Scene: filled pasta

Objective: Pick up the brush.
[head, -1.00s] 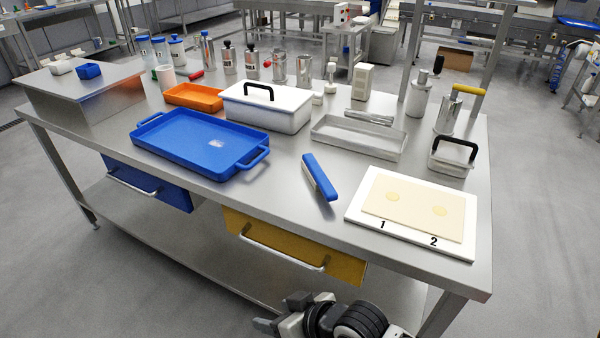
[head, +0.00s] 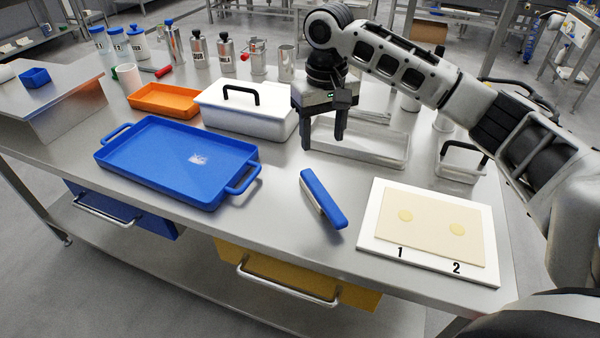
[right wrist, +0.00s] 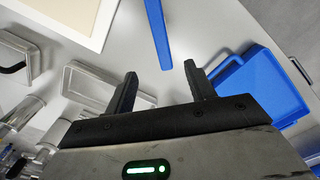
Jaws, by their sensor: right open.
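The brush (head: 322,197) appears to be the long blue piece with a pale strip along its left side. It lies on the steel table between the blue tray and the white board, and its blue part also shows in the right wrist view (right wrist: 158,32). My right gripper (head: 323,140) is open and empty, above the table and behind the brush in the head view. In the right wrist view its two fingers (right wrist: 160,72) stand apart, with the brush beyond them and not touching. My left gripper is not in view.
The blue tray (head: 112,159) is left of the brush. The white board (head: 370,242) with a dough sheet is at right. A white lidded box (head: 245,118), an orange tray (head: 150,108) and a shallow grey tray (head: 375,158) stand behind. Bare table surrounds the brush.

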